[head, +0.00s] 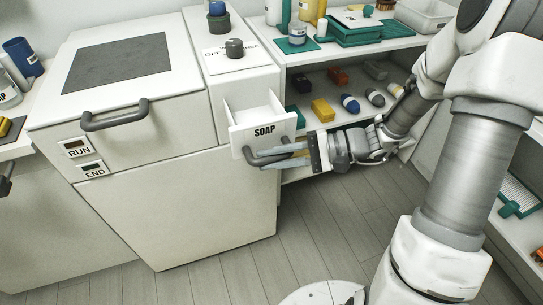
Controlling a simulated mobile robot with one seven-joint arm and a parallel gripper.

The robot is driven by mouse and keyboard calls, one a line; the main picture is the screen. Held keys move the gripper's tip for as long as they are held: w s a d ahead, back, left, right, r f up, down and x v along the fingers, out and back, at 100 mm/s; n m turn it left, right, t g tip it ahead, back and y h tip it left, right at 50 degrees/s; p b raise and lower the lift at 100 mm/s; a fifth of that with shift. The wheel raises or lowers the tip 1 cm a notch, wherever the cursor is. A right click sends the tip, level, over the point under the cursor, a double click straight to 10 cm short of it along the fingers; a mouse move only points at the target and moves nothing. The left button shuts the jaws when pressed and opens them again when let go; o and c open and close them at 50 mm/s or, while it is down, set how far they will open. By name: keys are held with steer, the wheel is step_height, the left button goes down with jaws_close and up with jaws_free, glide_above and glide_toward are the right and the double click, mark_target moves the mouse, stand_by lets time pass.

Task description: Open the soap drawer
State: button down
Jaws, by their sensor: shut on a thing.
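The white soap drawer (262,131), with "SOAP" on its front, stands pulled out from the right part of the white machine. The inside of its tray shows from above and looks empty. Its grey bar handle (256,157) is at the lower front. My gripper (280,156) comes in from the right with its fingers at the handle, shut on it. The arm reaches across from the right side of the view. Part of the handle is hidden by the fingers.
The machine has a lid with a grey handle (115,115) and RUN and END labels. An open shelf (310,115) with several small coloured items lies just behind my gripper. Bottles and a green tray (358,31) stand above it. The wooden floor (330,215) in front is clear.

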steer(key=shift+s+d, duration=0.15)
steer(key=shift+s, duration=0.2)
steer(key=c, duration=0.8)
jaws_free()
steer(key=shift+w, duration=0.1)
steer(key=shift+o, duration=0.2)
steer(key=w+p+v, duration=0.1)
steer(key=p+v, duration=0.3)
steer(key=v, duration=1.3)
steer(key=shift+s+d, duration=0.2)
steer(key=shift+s, duration=0.3)
steer(key=shift+a+r, duration=0.1)
steer(key=shift+r, duration=0.05)
